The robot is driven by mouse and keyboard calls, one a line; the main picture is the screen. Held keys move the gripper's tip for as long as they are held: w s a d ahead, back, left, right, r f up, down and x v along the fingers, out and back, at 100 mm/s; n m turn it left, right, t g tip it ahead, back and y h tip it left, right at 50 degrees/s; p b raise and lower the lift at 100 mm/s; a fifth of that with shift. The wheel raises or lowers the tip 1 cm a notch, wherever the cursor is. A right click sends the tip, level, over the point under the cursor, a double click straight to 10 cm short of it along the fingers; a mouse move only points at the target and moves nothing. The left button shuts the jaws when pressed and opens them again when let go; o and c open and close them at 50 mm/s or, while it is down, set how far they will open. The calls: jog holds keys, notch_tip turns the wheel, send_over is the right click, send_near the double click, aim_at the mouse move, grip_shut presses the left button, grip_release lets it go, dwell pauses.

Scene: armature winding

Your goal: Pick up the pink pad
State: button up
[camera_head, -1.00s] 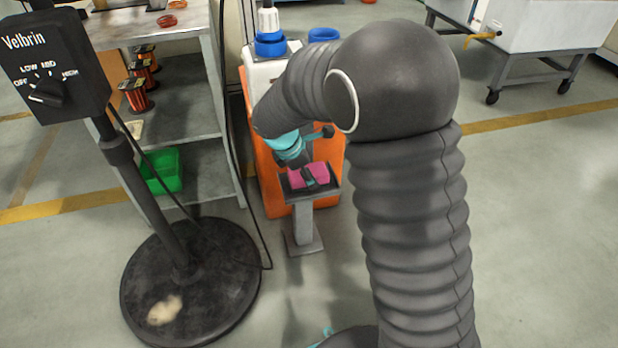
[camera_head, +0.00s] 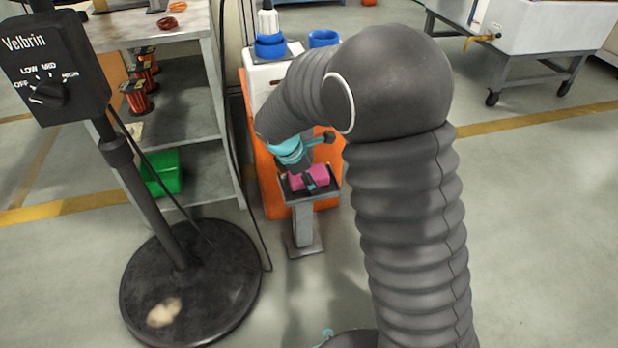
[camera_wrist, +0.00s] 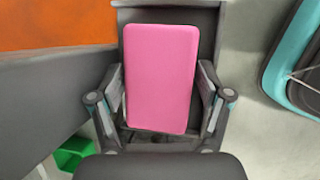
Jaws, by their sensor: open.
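The pink pad (camera_head: 318,176) lies on a small dark-topped stand (camera_head: 300,197) in front of an orange cabinet. In the wrist view the pink pad (camera_wrist: 161,78) is a rounded rectangle, lying flat between the two fingers of my gripper (camera_wrist: 163,92). The fingers stand open on either side of it, close to its long edges. I cannot tell whether they touch it. In the head view my gripper (camera_head: 309,181) is over the stand and hides part of the pad.
The orange cabinet (camera_head: 270,190) stands right behind the stand. A black pole with a round base (camera_head: 215,275) and a cable are at the left. A shelf with copper coils (camera_head: 137,97) and a green bin (camera_head: 166,172) is beyond.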

aim_at(314, 170)
jog(key=c, duration=0.7)
jog(key=shift+o, duration=0.2)
jog(key=shift+r, duration=0.1)
jog(key=shift+r, duration=0.55)
notch_tip(314, 170, up, 4)
jog(key=shift+f+p, duration=0.1)
jog(key=shift+p, duration=0.4)
jog(key=s+d+r, duration=0.2)
jog(key=d, duration=0.1)
jog(key=s+d+r, duration=0.1)
jog(key=d+r, duration=0.1)
jog(key=d, duration=0.2)
jog(key=s+d+r+p, duration=0.1)
jog(key=s+d+r, duration=0.1)
jog(key=d, duration=0.1)
jog(key=shift+s+d+r, duration=0.2)
jog(key=shift+s+r, duration=0.05)
jog(key=shift+s, duration=0.05)
jog(key=shift+o, duration=0.3)
